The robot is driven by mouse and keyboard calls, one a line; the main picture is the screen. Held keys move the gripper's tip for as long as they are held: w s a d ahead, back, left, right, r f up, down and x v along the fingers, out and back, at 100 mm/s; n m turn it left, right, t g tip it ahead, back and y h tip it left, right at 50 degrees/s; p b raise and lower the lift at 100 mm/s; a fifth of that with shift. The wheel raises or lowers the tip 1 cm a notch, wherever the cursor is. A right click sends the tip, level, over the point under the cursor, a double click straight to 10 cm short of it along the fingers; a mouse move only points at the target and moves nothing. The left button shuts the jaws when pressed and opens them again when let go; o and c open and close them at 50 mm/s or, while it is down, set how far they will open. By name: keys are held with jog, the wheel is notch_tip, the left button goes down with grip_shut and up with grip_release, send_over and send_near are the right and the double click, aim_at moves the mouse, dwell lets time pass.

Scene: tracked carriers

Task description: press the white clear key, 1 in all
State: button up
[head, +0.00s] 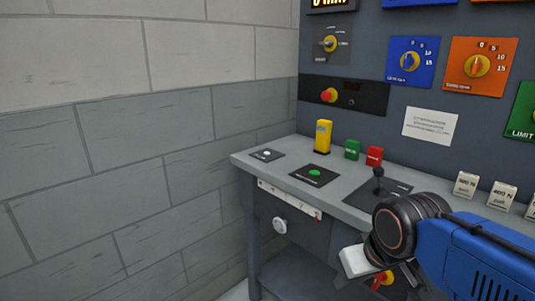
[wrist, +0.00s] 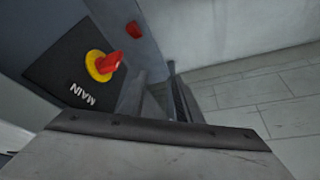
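A small white key (head: 267,153) sits on a dark plate at the left end of the grey desk top in the head view. Its label is too small to read, and it does not show in the wrist view. My gripper is at the end of my blue arm, low at the right in the head view, well right of the white key and in front of the desk. A pale block (head: 356,262) shows at the arm's end.
A green button (head: 314,173) sits right of the white key. A yellow block (head: 323,137), green and red blocks and a black joystick (head: 378,180) stand on the desk (head: 345,195). A red-and-yellow MAIN switch (wrist: 104,64) shows in the wrist view. A block wall borders the left.

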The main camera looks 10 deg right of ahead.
grip_shut()
dwell(1.8)
